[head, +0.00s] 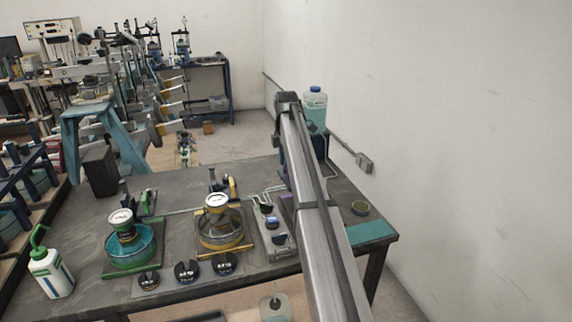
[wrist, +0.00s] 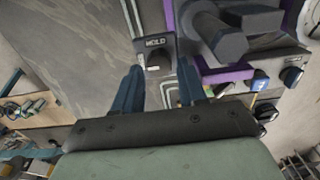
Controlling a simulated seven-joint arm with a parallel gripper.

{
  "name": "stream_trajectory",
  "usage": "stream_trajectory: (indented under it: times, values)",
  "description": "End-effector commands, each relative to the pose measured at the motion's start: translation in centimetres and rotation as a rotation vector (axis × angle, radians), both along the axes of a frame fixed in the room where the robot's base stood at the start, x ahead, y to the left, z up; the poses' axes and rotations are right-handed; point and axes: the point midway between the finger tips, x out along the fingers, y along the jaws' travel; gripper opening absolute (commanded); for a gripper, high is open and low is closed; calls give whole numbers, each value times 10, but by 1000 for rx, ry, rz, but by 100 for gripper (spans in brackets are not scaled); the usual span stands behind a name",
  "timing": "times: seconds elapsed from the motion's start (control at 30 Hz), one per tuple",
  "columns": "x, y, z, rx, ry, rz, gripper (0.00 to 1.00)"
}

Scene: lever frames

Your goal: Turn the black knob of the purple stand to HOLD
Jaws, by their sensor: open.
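The purple stand (wrist: 228,74) shows at the right of the wrist view, with grey cylindrical parts on top. In the head view my arm covers most of it, and only a purple bit (head: 288,204) shows. A black knob (wrist: 158,61) on a dark grey box, under a small white-lettered label, lies between the fingertips of my gripper (wrist: 160,70). My gripper is open, one blue finger on each side of that knob; contact cannot be told. Another black knob (wrist: 291,76) with a pale pointer is at the stand's right.
A green-based device (head: 130,258) and a yellow-based device (head: 222,240) stand left of my arm on the dark bench (head: 82,290). Several black knobs line the front edge. A squeeze bottle (head: 50,275) stands at the left. A wall (head: 450,150) bounds the right.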

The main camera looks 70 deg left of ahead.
Motion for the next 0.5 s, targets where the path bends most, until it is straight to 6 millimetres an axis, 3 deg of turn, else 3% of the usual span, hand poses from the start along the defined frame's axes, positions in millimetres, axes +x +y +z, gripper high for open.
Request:
stream_trajectory:
  times: [0.5]
  values:
    - [0,0,-11,1,0,0,38]
